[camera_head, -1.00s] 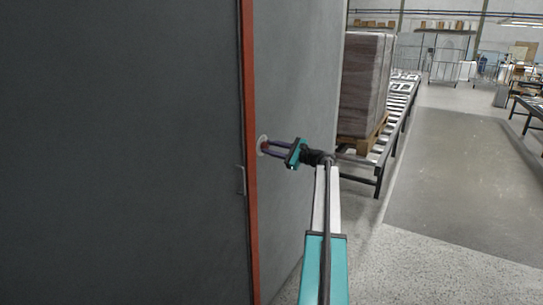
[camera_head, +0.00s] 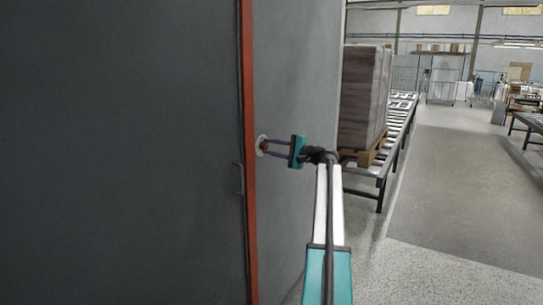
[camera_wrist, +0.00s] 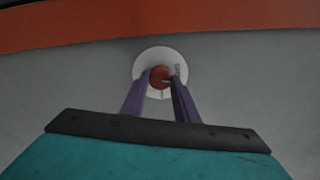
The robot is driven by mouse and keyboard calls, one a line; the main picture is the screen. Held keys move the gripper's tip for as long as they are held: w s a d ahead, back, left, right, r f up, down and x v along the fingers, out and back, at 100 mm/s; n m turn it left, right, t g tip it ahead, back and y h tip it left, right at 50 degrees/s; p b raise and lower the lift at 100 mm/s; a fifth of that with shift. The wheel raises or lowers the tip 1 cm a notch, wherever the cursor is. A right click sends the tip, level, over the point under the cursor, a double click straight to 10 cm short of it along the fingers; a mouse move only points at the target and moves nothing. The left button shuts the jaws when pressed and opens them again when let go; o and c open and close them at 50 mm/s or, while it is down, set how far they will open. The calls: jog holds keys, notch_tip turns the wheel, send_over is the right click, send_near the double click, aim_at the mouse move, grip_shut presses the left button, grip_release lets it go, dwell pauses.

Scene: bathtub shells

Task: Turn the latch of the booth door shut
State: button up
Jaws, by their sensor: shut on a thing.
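The latch is a red knob (camera_wrist: 160,76) on a round white plate (camera_wrist: 152,62), set in the grey wall beside the orange door frame. In the head view the knob (camera_head: 264,146) shows at the tips of my gripper. My gripper (camera_head: 267,147) reaches in from the right, its two purple fingers on either side of the knob. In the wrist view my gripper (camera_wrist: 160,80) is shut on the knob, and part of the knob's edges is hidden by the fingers. The dark grey booth door (camera_head: 130,150) has a small handle (camera_head: 239,179) near its right edge.
An orange post (camera_head: 249,150) runs vertically between the door and the grey wall panel (camera_head: 295,75). A wrapped pallet load (camera_head: 365,97) stands on a roller conveyor (camera_head: 399,125) to the right. Open floor (camera_head: 460,190) lies at the right.

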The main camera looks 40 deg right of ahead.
jog(key=shift+d+n+b, duration=0.1)
jog(key=shift+n+b, duration=1.05)
jog(key=shift+n, duration=0.05)
jog(key=o, duration=1.1)
jog(key=shift+c, duration=0.2)
jog(key=v, duration=1.4)
jog(key=shift+b, duration=0.45)
